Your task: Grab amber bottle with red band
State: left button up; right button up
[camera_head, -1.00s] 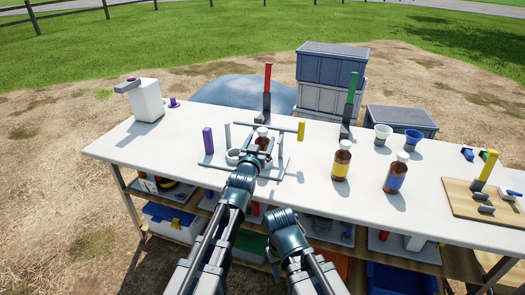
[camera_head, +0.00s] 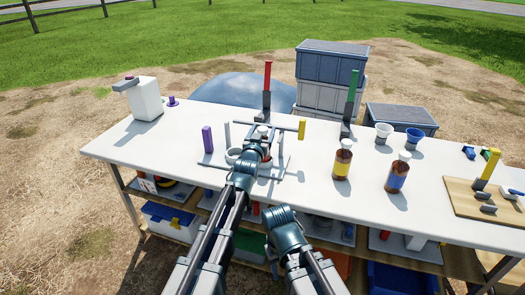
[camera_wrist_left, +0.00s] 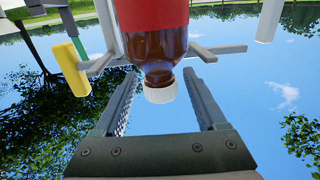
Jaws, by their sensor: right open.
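The amber bottle with the red band (camera_wrist_left: 155,40) appears upside down in the left wrist view, with its white cap (camera_wrist_left: 160,92) toward my gripper. In the head view its white cap (camera_head: 262,129) shows just beyond my left gripper (camera_head: 263,142), which hides most of the bottle. In the left wrist view my left gripper (camera_wrist_left: 162,85) is open, one finger on each side of the cap and neck, with clear gaps. My right gripper (camera_head: 286,232) is low at the table's front edge, empty; its fingers are hard to make out.
The bottle stands at a grey rack (camera_head: 283,165) with a yellow-ended bar (camera_head: 301,130). A yellow-banded bottle (camera_head: 342,160) and a blue-banded bottle (camera_head: 396,176) stand to the right.

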pick_arm(q)
grip_shut()
dwell(1.2)
